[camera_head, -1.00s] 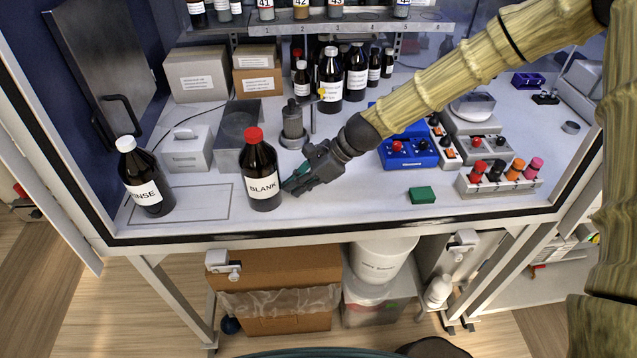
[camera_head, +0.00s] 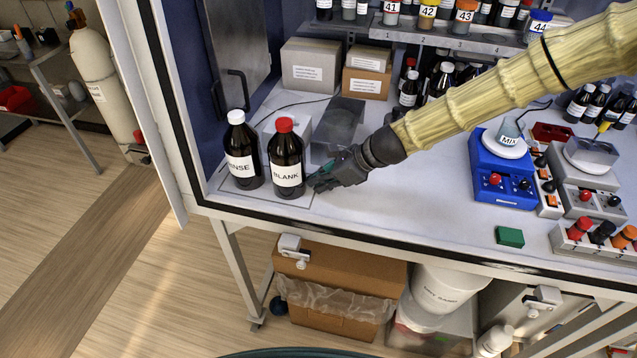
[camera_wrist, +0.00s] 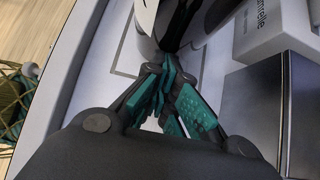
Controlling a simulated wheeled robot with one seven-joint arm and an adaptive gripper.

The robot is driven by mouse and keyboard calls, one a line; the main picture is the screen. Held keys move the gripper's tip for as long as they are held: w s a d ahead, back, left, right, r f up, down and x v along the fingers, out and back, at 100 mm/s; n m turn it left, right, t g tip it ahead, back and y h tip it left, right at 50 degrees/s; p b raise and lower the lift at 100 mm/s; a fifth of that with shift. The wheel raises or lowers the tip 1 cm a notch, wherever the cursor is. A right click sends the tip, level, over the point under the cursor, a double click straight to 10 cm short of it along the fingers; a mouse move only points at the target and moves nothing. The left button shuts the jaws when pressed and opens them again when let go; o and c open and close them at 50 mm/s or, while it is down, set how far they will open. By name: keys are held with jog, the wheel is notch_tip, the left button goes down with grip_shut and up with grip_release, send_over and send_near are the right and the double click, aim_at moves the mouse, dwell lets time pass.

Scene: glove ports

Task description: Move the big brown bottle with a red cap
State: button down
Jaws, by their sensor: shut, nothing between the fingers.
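The big brown bottle with a red cap (camera_head: 286,162), labelled BLANK, stands upright near the front left of the bench. It is close beside the white-capped brown bottle (camera_head: 242,155), labelled RINSE, with little or no gap. My gripper (camera_head: 318,183) is at the right side of the red-capped bottle, low down, at or nearly touching it. In the wrist view its teal-padded fingers (camera_wrist: 165,98) are together with nothing between them, right by the bottle's lower part. A thin outlined rectangle (camera_head: 302,205) on the bench surrounds the bottles' bases.
Behind the bottles are a white box (camera_head: 297,128), a grey block (camera_head: 343,125) and cardboard boxes (camera_head: 310,66). A green block (camera_head: 510,236) lies at the front right. Bench between gripper and green block is clear.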

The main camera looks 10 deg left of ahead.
jog(key=shift+d, duration=0.1)
dwell(0.3)
jog(key=d+p, duration=0.1)
jog(key=d, duration=0.3)
jog(key=shift+s+d+r, duration=0.1)
jog(key=shift+d+r, duration=0.05)
jog(key=shift+d, duration=0.05)
jog(key=b+v, duration=0.2)
jog(key=v, duration=0.7)
jog(key=shift+d+r+b, duration=0.15)
jog(key=shift+r+b, duration=0.05)
jog(key=shift+b, duration=0.1)
